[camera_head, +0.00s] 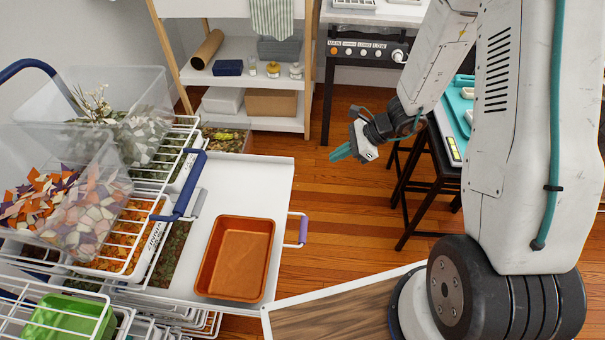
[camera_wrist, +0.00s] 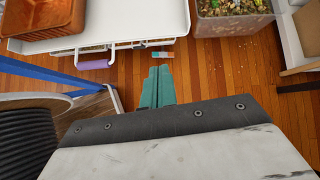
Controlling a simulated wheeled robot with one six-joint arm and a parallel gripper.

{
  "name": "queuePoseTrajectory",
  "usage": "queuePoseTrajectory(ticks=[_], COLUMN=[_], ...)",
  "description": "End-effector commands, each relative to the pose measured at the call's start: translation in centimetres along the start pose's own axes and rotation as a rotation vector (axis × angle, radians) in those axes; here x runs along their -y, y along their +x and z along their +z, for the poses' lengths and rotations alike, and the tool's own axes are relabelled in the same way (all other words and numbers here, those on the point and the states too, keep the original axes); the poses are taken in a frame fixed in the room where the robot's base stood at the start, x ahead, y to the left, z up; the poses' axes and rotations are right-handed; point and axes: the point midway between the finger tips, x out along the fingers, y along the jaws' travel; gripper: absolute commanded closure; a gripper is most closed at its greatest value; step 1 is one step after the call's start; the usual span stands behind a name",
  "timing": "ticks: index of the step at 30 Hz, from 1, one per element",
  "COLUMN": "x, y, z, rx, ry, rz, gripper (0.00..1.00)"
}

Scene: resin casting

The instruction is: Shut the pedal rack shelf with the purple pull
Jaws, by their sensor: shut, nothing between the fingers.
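The pedal rack shelf (camera_head: 268,175) is a white tray pulled out to the right from a white wire rack. Its purple pull (camera_head: 303,230) is on the shelf's right edge. An orange-brown bin (camera_head: 236,258) sits on the shelf. My gripper (camera_head: 343,153) is to the right of the shelf and beyond the pull, apart from both, with teal fingers shut and empty. In the wrist view the fingers (camera_wrist: 157,88) point toward the shelf's front edge (camera_wrist: 140,36), and the purple pull (camera_wrist: 94,64) is to their left.
The wire rack (camera_head: 160,172) holds clear bins of coloured shards (camera_head: 75,205). A bin of mixed pieces (camera_head: 226,139) is on the floor behind the shelf. A dark stool (camera_head: 425,175) is right of my gripper. Wooden floor is open between shelf and stool.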

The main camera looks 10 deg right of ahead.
Motion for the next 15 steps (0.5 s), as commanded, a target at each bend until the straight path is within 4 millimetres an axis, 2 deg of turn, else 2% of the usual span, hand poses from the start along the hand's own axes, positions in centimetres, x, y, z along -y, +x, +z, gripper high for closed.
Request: queuePoseTrajectory(ticks=[1,6,11,15], x=[0.0,0.2,0.2,0.2], y=[0.6,1.6,2.4,3.9], z=[-1.0,-2.7,-3.1,-3.1], rx=[-0.003,-0.008,-0.010,-0.010], ry=[0.039,0.115,0.133,0.133], rz=[-0.006,-0.025,-0.029,-0.027], gripper=[1.00,1.00,1.00,1.00])
